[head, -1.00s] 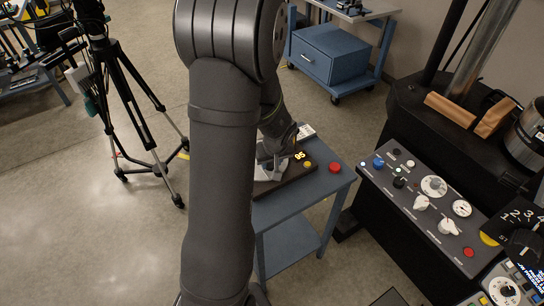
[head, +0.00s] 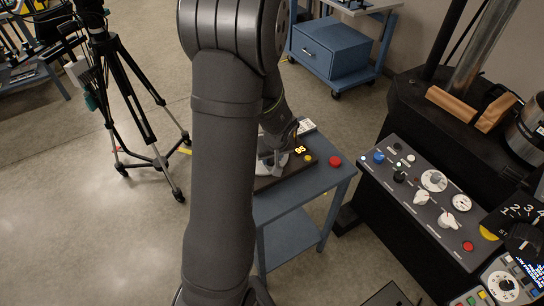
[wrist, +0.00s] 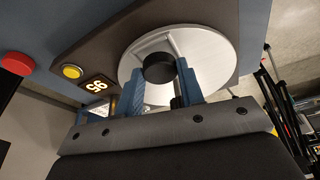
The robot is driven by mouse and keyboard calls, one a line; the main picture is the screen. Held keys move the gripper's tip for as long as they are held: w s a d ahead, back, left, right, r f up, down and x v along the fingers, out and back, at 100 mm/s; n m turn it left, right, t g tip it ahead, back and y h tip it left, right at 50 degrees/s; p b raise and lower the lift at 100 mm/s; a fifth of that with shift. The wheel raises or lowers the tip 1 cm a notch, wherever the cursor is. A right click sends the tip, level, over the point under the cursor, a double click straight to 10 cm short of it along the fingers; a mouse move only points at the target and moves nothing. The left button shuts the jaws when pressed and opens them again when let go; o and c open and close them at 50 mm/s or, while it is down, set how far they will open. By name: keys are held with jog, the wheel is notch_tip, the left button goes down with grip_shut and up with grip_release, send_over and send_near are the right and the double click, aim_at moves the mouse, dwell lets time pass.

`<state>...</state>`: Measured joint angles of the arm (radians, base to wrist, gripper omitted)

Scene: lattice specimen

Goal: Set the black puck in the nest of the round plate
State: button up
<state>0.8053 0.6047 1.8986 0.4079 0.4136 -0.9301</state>
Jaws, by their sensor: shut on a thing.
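The black puck (wrist: 159,66) is between the two blue fingertips of my gripper (wrist: 161,76) in the wrist view, and the gripper is shut on it. Behind the puck is the round silver plate (wrist: 212,50), with a narrow slot or bar running from its rim toward the puck. The puck is over the plate's middle area and covers what lies there, so the nest is not visible. I cannot tell whether the puck touches the plate. In the head view my gripper (head: 275,160) is over the plate, partly hidden by my arm.
The plate is on a dark base (head: 290,178) with a lit display (head: 300,150) and a yellow button (head: 307,160). A red button (head: 335,161) is on the blue table (head: 322,180) beside it. A control console (head: 425,200) stands to the right, a tripod (head: 130,90) to the left.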

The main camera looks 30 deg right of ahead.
aim_at(272, 160)
jog(key=shift+f, duration=0.55)
dwell(1.0)
jog(key=o, duration=1)
jog(key=shift+o, duration=0.2)
jog(key=o, duration=0.4)
jog(key=shift+o, duration=0.2)
jog(key=shift+v, duration=2.55)
jog(key=v, duration=1.7)
jog(key=shift+r, duration=0.2)
